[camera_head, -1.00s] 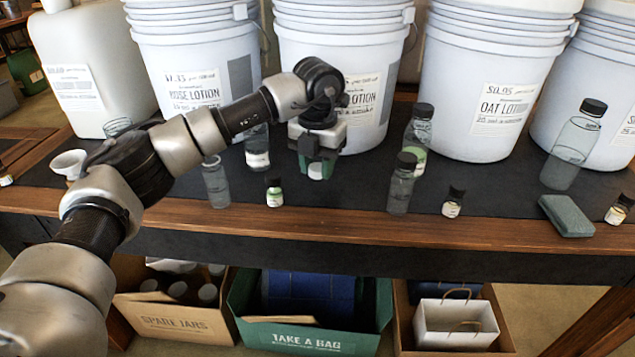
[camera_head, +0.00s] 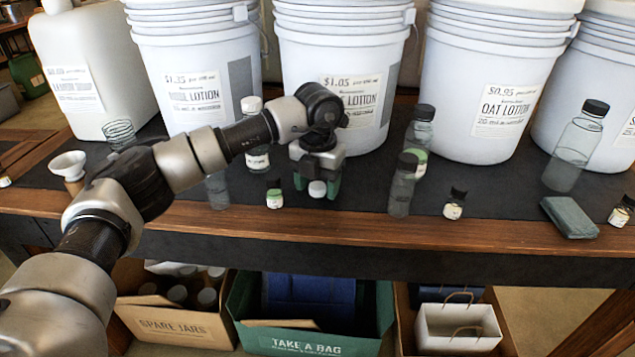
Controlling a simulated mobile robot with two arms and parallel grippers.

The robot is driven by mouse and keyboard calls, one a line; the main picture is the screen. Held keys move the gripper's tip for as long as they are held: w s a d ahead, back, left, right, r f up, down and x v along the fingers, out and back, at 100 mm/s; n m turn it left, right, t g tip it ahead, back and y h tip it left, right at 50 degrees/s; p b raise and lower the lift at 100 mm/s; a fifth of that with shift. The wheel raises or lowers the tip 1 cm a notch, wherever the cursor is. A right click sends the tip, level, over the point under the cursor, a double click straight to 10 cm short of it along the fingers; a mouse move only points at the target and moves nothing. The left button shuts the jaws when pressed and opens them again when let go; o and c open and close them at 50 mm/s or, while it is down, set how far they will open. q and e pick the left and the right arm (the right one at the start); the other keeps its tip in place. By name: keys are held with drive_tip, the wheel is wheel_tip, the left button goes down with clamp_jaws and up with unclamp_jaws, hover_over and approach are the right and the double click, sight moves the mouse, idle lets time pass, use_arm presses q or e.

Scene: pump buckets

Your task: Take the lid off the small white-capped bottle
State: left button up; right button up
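My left gripper (camera_head: 317,187) points down over the front middle of the counter. Its green fingers stand apart on both sides of a small round white cap (camera_head: 317,188), with a dark gap beside it. No bottle body shows below this cap; whether one is hidden there I cannot tell. A taller clear bottle with a white cap (camera_head: 251,105) and a white label stands behind my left forearm, which covers part of it. My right gripper is not in view.
Small dark-capped bottles stand close by at left (camera_head: 274,196) and right (camera_head: 454,204). Tall clear bottles (camera_head: 402,190) stand right of the gripper. Large white buckets (camera_head: 340,60) line the back. A grey-green block (camera_head: 568,217) lies at right. The wooden front edge (camera_head: 330,228) is clear.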

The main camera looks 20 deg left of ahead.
sight(318, 186)
use_arm(q)
wheel_tip(318, 186, up, 5)
drive_tip(key=shift+f+p, duration=0.1)
drive_tip(key=shift+p, duration=0.55)
wheel_tip(318, 186, up, 8)
drive_tip(key=p, duration=0.1)
drive_tip(key=shift+f, duration=0.25)
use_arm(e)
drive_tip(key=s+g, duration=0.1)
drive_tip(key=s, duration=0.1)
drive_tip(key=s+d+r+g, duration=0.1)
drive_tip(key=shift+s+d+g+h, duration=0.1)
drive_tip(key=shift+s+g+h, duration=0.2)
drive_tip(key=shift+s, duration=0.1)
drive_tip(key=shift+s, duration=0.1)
